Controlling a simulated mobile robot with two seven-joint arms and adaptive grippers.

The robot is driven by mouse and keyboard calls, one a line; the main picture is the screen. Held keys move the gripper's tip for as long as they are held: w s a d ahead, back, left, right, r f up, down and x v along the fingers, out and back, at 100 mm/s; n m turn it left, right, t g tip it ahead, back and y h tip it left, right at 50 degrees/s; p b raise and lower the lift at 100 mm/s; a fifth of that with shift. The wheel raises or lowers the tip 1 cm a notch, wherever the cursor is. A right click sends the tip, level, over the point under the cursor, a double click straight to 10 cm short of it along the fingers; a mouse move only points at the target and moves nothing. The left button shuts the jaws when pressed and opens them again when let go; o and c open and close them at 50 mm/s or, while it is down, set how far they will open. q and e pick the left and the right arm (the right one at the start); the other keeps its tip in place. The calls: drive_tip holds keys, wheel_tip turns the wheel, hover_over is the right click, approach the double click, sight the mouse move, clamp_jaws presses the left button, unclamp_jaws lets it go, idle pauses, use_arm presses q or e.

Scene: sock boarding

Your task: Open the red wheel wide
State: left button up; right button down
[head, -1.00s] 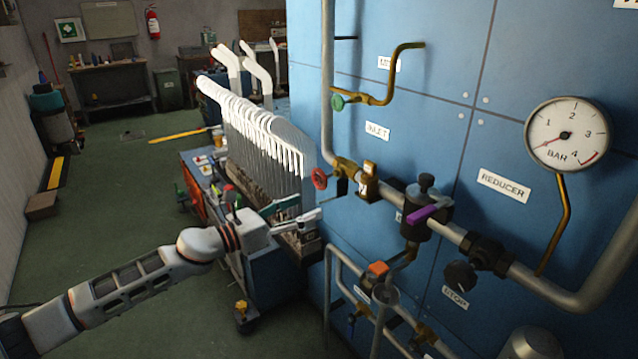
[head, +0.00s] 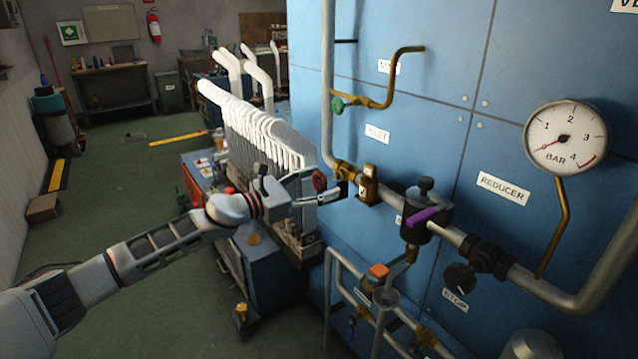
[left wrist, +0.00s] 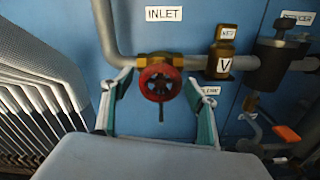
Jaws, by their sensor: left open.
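The red wheel (left wrist: 160,83) sits on a brass valve in the grey pipe below the INLET label. In the head view the red wheel (head: 319,181) is partly covered by my left gripper (head: 328,187). In the left wrist view my left gripper (left wrist: 160,108) is open, with one finger on each side of the wheel and a visible gap on both sides. Whether the fingertips reach as deep as the wheel is hard to tell. My right gripper is not in view.
A brass block marked V (left wrist: 222,66) sits on the pipe just right of the wheel. A purple lever (head: 424,217) and a gauge (head: 565,138) are farther right. White sock forms (head: 262,135) stand close on the left. A green-handled valve (head: 338,105) is above.

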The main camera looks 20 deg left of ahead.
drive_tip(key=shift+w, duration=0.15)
use_arm(q)
drive_tip(key=c, duration=1)
drive_tip(key=shift+c, duration=0.6)
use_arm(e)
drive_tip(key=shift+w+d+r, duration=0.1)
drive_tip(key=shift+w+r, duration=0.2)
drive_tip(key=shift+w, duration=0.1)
use_arm(q)
drive_tip(key=shift+r, duration=0.1)
drive_tip(key=shift+n, duration=0.3)
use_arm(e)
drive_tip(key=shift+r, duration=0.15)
